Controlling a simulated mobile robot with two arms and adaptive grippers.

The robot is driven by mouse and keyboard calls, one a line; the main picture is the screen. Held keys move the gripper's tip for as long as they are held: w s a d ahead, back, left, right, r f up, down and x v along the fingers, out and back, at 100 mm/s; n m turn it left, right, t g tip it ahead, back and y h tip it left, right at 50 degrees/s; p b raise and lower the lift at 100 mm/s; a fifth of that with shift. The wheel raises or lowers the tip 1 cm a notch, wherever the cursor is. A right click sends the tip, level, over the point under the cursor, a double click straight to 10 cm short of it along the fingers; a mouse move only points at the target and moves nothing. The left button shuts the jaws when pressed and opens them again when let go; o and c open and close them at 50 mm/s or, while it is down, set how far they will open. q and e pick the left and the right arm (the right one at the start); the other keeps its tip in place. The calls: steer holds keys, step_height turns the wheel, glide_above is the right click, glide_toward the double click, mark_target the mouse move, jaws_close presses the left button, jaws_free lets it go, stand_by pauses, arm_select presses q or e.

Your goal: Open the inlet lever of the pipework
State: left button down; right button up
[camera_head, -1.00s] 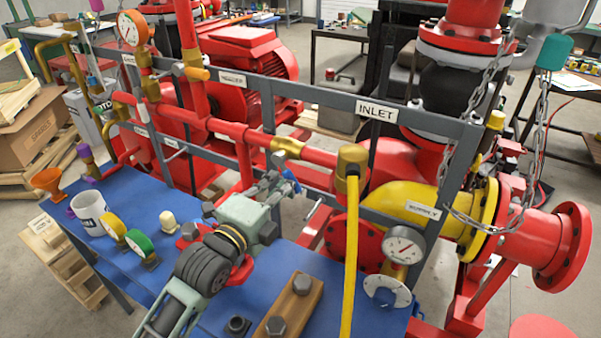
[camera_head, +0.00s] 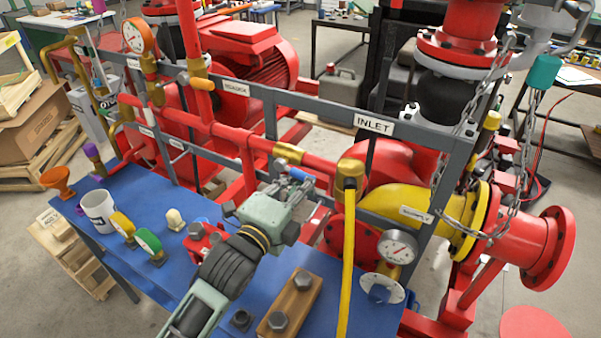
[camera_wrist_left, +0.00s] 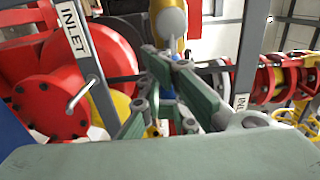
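The grey bar of the pipework frame carries the INLET label (camera_head: 374,123). A brass valve body (camera_head: 288,153) sits on the red pipe left of this label. A small blue part, apparently the valve's lever, shows at my left gripper's fingertips, mostly hidden by them. My left gripper (camera_head: 293,180) is just below and in front of the brass valve body. In the left wrist view, its fingers (camera_wrist_left: 168,62) stand a little apart, with blue showing between them; contact is not clear. My right gripper is not in view.
The blue bench (camera_head: 150,195) holds a mug (camera_head: 98,210), gauges and a wooden block (camera_head: 292,300) with bolts. A yellow hose (camera_head: 348,260) hangs to the right of my left gripper. A yellow pipe (camera_head: 395,205) and a dial gauge (camera_head: 398,247) are farther right.

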arm_select(q)
steer(key=shift+s+d+r, duration=0.1)
steer(key=shift+d+r, duration=0.05)
steer(key=shift+r, duration=0.3)
steer(key=shift+f, duration=0.1)
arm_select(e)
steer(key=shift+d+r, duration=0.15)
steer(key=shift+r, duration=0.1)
arm_select(q)
steer(key=shift+f, duration=0.1)
steer(key=f+p+v, duration=0.1)
steer(key=p+v, duration=0.1)
steer(key=v, duration=0.7)
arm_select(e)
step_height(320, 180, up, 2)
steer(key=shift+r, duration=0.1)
arm_select(q)
steer(key=shift+f, duration=0.1)
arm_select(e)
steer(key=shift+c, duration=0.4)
